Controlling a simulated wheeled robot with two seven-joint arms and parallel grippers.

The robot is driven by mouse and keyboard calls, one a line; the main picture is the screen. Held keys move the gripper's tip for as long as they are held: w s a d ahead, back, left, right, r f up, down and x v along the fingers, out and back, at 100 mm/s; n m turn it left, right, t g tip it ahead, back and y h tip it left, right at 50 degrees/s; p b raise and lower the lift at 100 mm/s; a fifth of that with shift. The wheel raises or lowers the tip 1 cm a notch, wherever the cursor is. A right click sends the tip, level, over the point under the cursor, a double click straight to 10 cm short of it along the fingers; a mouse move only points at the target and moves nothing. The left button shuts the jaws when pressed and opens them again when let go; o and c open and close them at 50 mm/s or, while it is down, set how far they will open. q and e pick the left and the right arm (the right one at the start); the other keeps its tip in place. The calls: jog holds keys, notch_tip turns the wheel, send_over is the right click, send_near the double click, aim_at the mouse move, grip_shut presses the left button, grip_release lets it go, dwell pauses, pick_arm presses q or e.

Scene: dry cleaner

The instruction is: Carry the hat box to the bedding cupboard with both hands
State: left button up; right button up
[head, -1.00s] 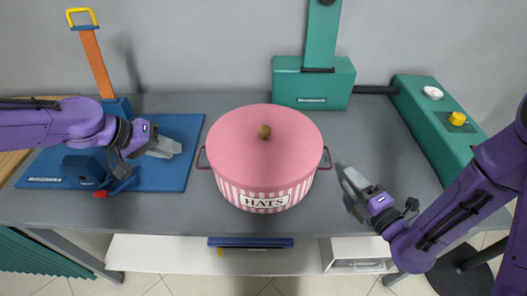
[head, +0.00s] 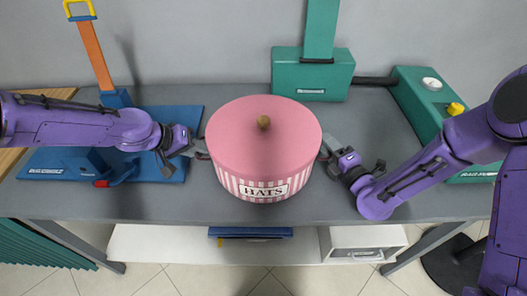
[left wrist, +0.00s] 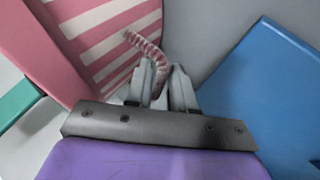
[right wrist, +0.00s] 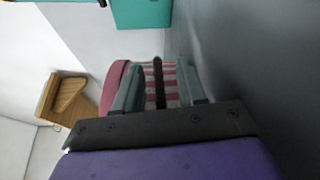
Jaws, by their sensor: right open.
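The pink hat box (head: 262,145) with striped sides, a HATS label and a round lid knob stands upright on the grey table. My left gripper (head: 199,152) is at its left side, shut on the left handle. In the left wrist view the striped handle (left wrist: 148,45) runs between the close fingers (left wrist: 163,82). My right gripper (head: 327,148) is at the right side, open. In the right wrist view the dark handle (right wrist: 158,75) lies between the spread fingers (right wrist: 162,88), apart from both. The bedding cupboard cannot be made out.
A blue board (head: 60,190) with an orange-armed device lies left on the grey table (head: 300,205). A green machine (head: 313,75) stands behind the box, and a green unit (head: 420,105) stands at right. The table in front of the box is clear.

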pick_arm(q)
jog(key=shift+c, duration=1.3)
pick_arm(e)
jog(key=shift+c, duration=1.3)
pick_arm(q)
grip_shut()
pick_arm(e)
grip_shut()
jog(key=shift+w+r, duration=0.1)
